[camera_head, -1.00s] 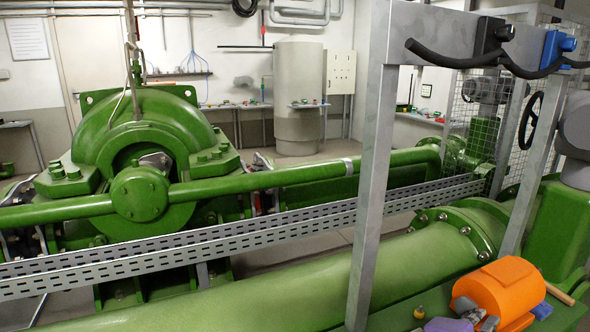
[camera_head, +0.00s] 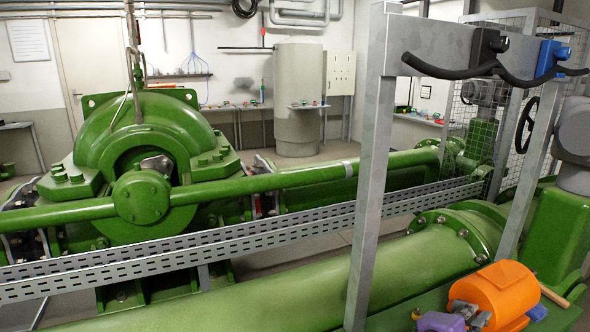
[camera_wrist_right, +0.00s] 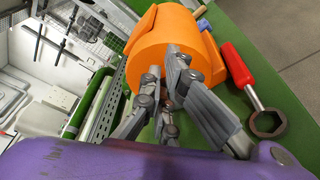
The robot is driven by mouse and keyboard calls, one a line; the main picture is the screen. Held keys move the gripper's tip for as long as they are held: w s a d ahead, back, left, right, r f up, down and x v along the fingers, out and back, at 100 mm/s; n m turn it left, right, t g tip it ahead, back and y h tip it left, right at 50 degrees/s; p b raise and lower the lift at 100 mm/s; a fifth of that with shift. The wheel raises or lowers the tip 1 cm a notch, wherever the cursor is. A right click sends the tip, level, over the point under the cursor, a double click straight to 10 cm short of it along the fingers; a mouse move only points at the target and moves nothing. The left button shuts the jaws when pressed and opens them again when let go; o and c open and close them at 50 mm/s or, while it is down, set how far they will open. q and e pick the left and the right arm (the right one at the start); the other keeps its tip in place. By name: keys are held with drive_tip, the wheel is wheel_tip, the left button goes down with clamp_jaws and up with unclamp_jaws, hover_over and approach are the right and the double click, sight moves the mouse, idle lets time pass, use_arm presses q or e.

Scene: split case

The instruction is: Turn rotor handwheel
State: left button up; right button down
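A black handwheel (camera_head: 527,124) shows edge-on at the right of the head view, behind a grey post. I cannot tell whether it is the rotor handwheel. My right gripper (camera_head: 473,314) is low in the head view, well below and in front of that wheel. The orange body also shows in the head view (camera_head: 497,291). My left gripper is not in view.
A perforated tray (camera_head: 240,238) and green pipes (camera_head: 280,285) cross the scene. A red-handled ring wrench (camera_wrist_right: 243,73) lies beside the orange body. A large green machine (camera_head: 140,130) stands left.

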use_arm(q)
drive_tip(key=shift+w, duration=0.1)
use_arm(e)
drive_tip(key=shift+d+r, duration=0.2)
drive_tip(key=shift+r, duration=0.05)
drive_tip(key=shift+r, duration=0.15)
drive_tip(key=shift+s+d+r+p, duration=0.1)
drive_tip(key=shift+s+r+p, duration=0.1)
drive_tip(key=shift+p, duration=0.2)
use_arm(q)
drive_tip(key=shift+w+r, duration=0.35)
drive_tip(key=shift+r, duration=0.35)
use_arm(e)
drive_tip(key=s+a, duration=0.2)
drive_tip(key=a, duration=0.3)
drive_tip(key=shift+s+a+f, duration=0.15)
drive_tip(key=shift+a+f, duration=0.15)
drive_tip(key=shift+a, duration=0.05)
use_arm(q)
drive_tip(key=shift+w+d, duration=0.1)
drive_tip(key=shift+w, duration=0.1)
